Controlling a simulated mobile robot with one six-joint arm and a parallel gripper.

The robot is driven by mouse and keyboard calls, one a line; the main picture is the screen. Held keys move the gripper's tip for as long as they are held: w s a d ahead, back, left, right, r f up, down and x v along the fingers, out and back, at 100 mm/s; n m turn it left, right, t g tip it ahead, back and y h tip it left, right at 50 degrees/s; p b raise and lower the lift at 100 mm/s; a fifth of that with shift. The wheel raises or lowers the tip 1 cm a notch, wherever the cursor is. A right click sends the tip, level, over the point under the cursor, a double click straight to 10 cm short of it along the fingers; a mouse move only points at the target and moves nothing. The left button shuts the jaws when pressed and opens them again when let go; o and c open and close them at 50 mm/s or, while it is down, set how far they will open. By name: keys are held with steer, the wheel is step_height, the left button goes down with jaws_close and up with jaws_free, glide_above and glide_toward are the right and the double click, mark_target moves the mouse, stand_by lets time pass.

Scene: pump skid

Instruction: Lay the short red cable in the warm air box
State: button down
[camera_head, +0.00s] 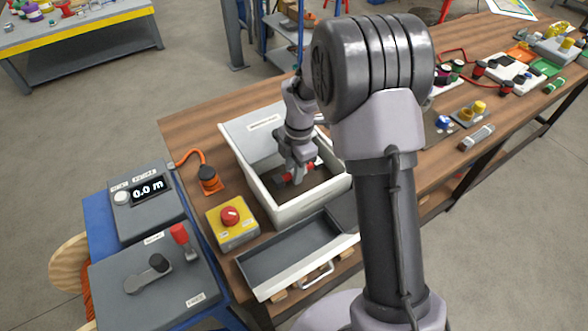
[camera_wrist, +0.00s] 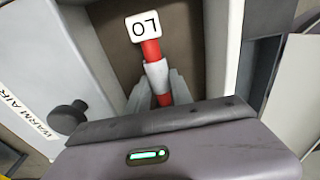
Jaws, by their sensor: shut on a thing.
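My gripper (camera_head: 293,175) reaches down inside the box. It is shut on the short red cable (camera_head: 304,171). Whether the cable touches the floor I cannot tell. Its near end is hidden by my gripper.
An open grey drawer (camera_head: 290,254) sits in front of the box. A yellow box with a red button (camera_head: 230,217) and an orange cable with a dark plug (camera_head: 208,180) stand to the left. Cables and connectors crowd the far right; the bench behind the box is clear.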

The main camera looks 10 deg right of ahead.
steer(key=shift+f+b, duration=0.85)
steer(key=shift+f, duration=0.55)
steer(key=c, duration=1.1)
jaws_free()
steer(key=shift+o, duration=0.2)
step_height(320, 180, up, 17)
steer(key=d+p, duration=0.1)
steer(key=p, duration=0.6)
steer(key=shift+w+d+r, duration=0.2)
steer(key=shift+w, duration=0.05)
